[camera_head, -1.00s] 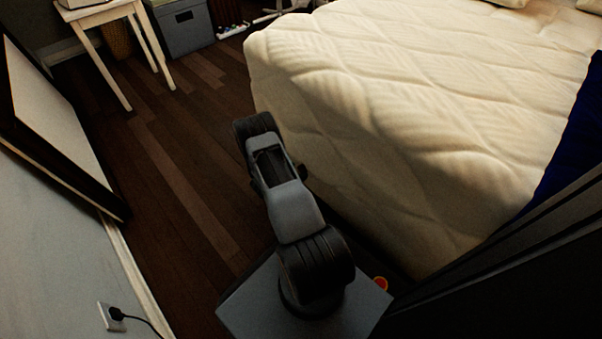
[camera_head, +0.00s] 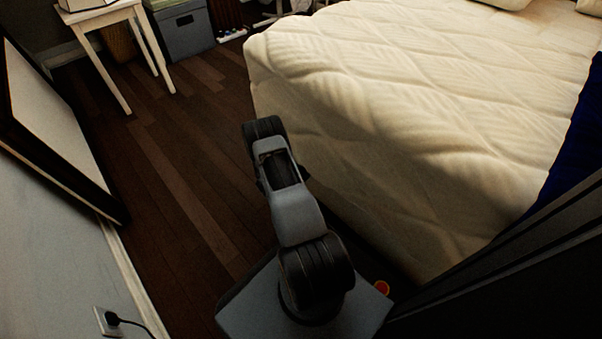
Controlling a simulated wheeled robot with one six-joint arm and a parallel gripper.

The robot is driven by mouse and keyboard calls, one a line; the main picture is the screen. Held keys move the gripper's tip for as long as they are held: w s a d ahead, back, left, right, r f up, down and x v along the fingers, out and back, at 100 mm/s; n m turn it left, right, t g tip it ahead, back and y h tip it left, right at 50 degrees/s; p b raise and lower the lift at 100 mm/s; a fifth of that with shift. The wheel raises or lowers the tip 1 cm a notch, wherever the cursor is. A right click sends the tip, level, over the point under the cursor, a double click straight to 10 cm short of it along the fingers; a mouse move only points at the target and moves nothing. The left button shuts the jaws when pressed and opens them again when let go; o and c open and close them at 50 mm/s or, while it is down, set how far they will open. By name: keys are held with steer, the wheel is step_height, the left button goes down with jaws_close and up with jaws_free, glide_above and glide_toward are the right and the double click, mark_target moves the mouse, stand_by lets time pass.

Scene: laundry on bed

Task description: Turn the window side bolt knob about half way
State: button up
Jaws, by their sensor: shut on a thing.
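The window and its side bolt knob are not in view. My arm stands at the lower middle of the head view, on my grey base, with its grey link leaning up and slightly left. Its upper end hangs over the dark floor beside the bed corner. My gripper does not show, so I cannot see what its jaws are on.
A bed with a cream quilted mattress (camera_head: 400,110) fills the right. A dark-framed panel (camera_head: 55,120) leans at the left wall. A socket with a black plug (camera_head: 106,321) is below it. A white table (camera_head: 100,20) stands far left. Wooden floor (camera_head: 180,170) lies between.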

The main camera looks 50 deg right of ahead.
steer(key=shift+c, duration=1.2)
steer(key=m+t, duration=0.2)
steer(key=m, duration=0.1)
steer(key=shift+s+h, duration=0.1)
steer(key=shift+h, duration=0.2)
steer(key=m+t, duration=0.2)
steer(key=m, duration=0.1)
steer(key=m+t+h, duration=0.1)
steer(key=m, duration=0.1)
steer(key=shift+m, duration=0.3)
steer(key=m+h, duration=0.1)
steer(key=m, duration=0.1)
steer(key=m+t+h, duration=0.1)
steer(key=m, duration=0.2)
steer(key=shift+f+t, duration=0.1)
steer(key=shift+t, duration=0.2)
steer(key=m+h, duration=0.1)
steer(key=m, duration=0.2)
steer(key=m+h, duration=0.1)
steer(key=m, duration=0.3)
steer(key=shift+h, duration=0.4)
steer(key=shift+m, duration=0.3)
